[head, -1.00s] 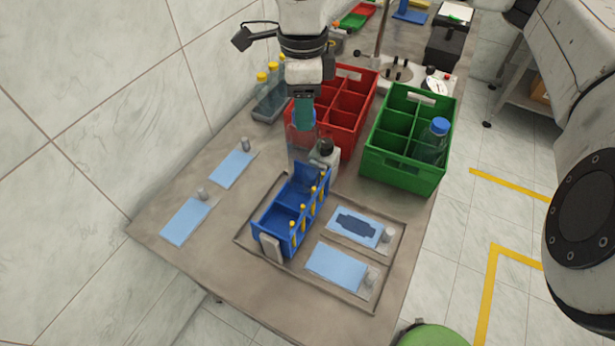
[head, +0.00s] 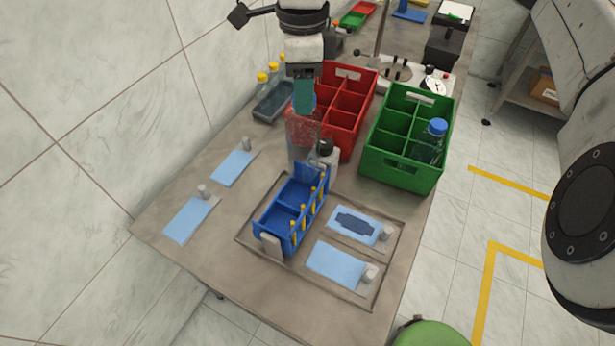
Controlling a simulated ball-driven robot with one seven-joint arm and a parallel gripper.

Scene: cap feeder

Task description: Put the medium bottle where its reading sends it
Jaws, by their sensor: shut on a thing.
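My gripper (head: 304,98) is shut on a clear bottle (head: 303,137) with a blue cap. It points down and holds the bottle by its top. The bottle looks upright, in front of the red crate's near left side. I cannot tell whether its base touches the table. The red crate (head: 350,137) has several open compartments. The green crate (head: 398,174) stands to its right, with another blue-capped clear bottle (head: 429,145) in a right-hand compartment. A grey block with a black knob (head: 325,152) stands right beside the held bottle. I see no reading.
Two more pads (head: 190,219) lie left. A grey bin (head: 272,103) and yellow-capped bottles (head: 263,79) stand at the back left.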

